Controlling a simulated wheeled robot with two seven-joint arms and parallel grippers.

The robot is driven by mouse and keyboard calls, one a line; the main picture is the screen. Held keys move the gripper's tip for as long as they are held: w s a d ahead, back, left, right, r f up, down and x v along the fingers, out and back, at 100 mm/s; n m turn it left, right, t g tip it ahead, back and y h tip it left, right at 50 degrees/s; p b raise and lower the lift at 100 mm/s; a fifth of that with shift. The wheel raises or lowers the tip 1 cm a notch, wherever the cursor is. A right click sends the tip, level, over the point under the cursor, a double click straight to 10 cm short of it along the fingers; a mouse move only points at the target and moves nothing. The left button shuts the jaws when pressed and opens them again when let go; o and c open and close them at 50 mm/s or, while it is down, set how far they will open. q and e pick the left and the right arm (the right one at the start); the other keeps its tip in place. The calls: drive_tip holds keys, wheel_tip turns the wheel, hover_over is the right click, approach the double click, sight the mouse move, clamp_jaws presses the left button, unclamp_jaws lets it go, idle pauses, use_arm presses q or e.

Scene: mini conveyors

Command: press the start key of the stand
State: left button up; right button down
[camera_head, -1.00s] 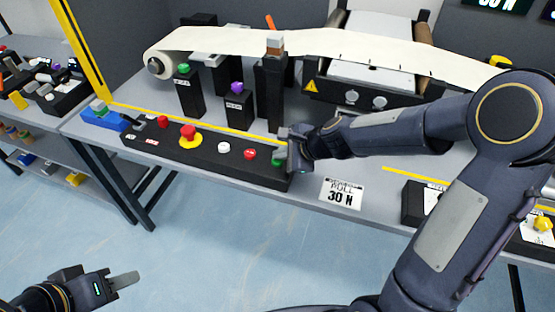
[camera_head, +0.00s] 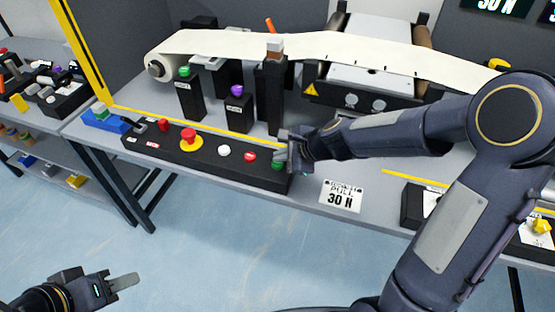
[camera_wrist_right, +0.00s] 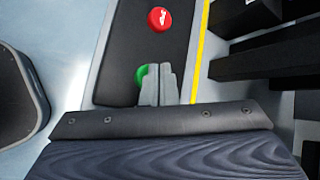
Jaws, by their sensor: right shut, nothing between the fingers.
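A long black control panel (camera_head: 205,158) lies along the table's front edge. A green key (camera_head: 277,166) sits at its right end. My right gripper (camera_head: 282,147) is shut and empty, right at this green key in the head view. In the right wrist view its fingertips (camera_wrist_right: 158,85) overlap the green key (camera_wrist_right: 142,75) and hide part of it; contact cannot be told. A red key (camera_head: 250,156) and a white key (camera_head: 224,150) lie to the left on the panel. My left gripper (camera_head: 123,282) hangs low at the left, away from the table; its opening cannot be told.
Black posts with a green button (camera_head: 184,72) and a purple button (camera_head: 237,91) stand behind the panel. A red mushroom button on a yellow base (camera_head: 190,138) is on the panel. A cream band (camera_head: 230,42) runs across the back. A "30 N" card (camera_head: 341,196) lies right of the panel.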

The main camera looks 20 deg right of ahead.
sight(281, 165)
drive_tip(key=shift+r, duration=0.35)
wheel_tip(281, 165, up, 5)
drive_tip(key=p, duration=0.5)
idle(0.7)
drive_tip(key=s+d+r+n, duration=0.2)
drive_tip(key=s+r+n, duration=0.65)
drive_tip(key=s, duration=0.45)
drive_tip(key=s+d+f+n+g+h, duration=0.1)
drive_tip(key=s+d+f+n, duration=0.1)
drive_tip(key=s+n, duration=0.7)
drive_tip(key=s+d, duration=0.1)
drive_tip(key=s, duration=0.4)
drive_tip(key=shift+g+h, duration=0.3)
drive_tip(key=shift+h, duration=0.1)
